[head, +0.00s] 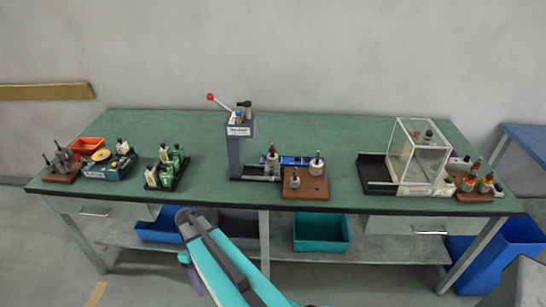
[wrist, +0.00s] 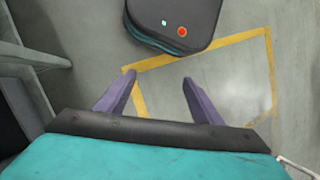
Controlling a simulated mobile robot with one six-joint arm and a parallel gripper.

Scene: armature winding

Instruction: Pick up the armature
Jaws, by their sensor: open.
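Several small upright parts that look like armatures stand on the green bench. Copper-coloured ones (head: 467,183) stand on a wooden block at the right end. Dark metal ones stand on another wooden block (head: 62,176) at the left end. I cannot tell which is the task's armature. My gripper (head: 193,275) is low in front of the bench, below its front edge and away from all of them. In the wrist view its two purple fingers (wrist: 160,76) are apart, with only floor between them.
A press with a red-knobbed lever (head: 238,140) stands mid-bench. A clear box (head: 418,155) is to the right. Green parts (head: 168,165) sit in a black tray at left. A teal bin (head: 321,233) is on the lower shelf.

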